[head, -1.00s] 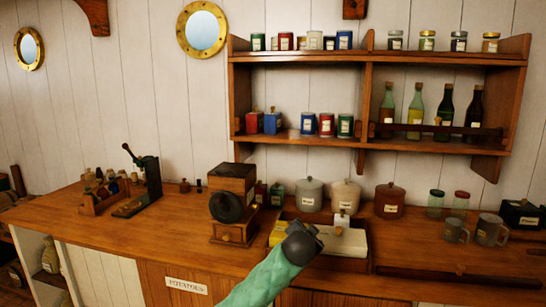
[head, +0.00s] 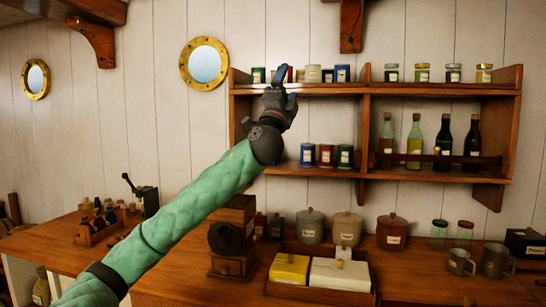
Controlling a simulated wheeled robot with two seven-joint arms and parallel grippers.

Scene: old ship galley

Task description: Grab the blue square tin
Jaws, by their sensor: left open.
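My left gripper (head: 281,88) is raised in front of the left part of the wall shelf (head: 365,110), its fingers pointing up near the upper board. It is open, and I see nothing held in it. The blue square tin is hidden now behind my left wrist and gripper. In the earlier view it stood on the lower shelf at the left, to the right of a red square tin, which is also covered. A blue tin (head: 342,73) shows on the upper shelf, to the right of my gripper. My right gripper is not in view.
Round tins (head: 326,155) stand on the lower shelf, right of my wrist, with bottles (head: 415,140) further right behind a rail. Below, the counter holds a coffee grinder (head: 232,235), a wooden tray (head: 320,296) and lidded pots (head: 347,228).

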